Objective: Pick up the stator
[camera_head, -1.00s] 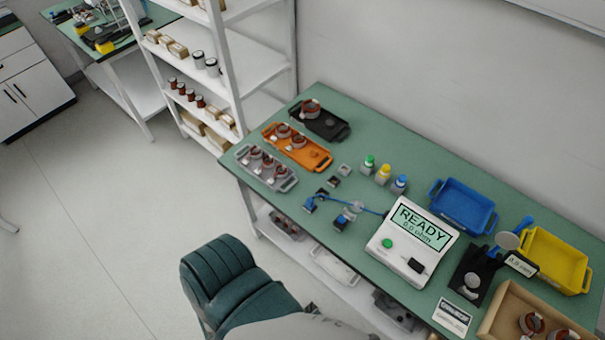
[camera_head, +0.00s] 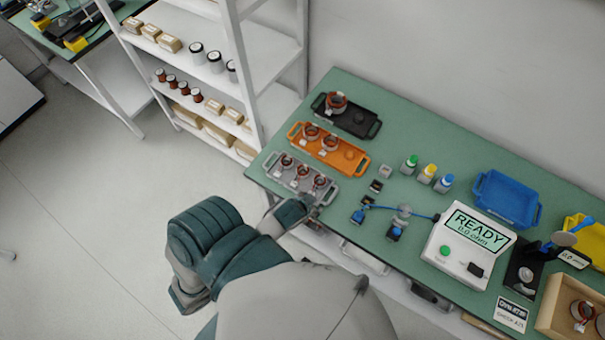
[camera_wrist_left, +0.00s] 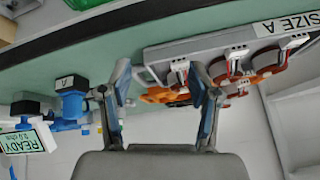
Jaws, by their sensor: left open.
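Several copper-red stators are in view. Three stand in the grey tray (camera_head: 333,192): one near its left end (camera_head: 287,163), one in the middle (camera_head: 302,173), one at the right (camera_head: 319,182). My left gripper (camera_head: 312,203) is at the front table edge, just short of this tray. In the left wrist view my left gripper (camera_wrist_left: 163,88) has its two fingers apart and nothing between them. There the grey tray (camera_wrist_left: 205,43), labelled SIZE A, and its stators (camera_wrist_left: 268,62) show beside and beyond the right finger. My right gripper is out of view.
Behind are an orange tray (camera_head: 359,167) with two stators and a black tray (camera_head: 368,130) with one. To the right stand small bottles (camera_head: 427,174), a tester (camera_head: 470,250) reading READY, a blue bin (camera_head: 508,200) and a box (camera_head: 556,313) with more stators.

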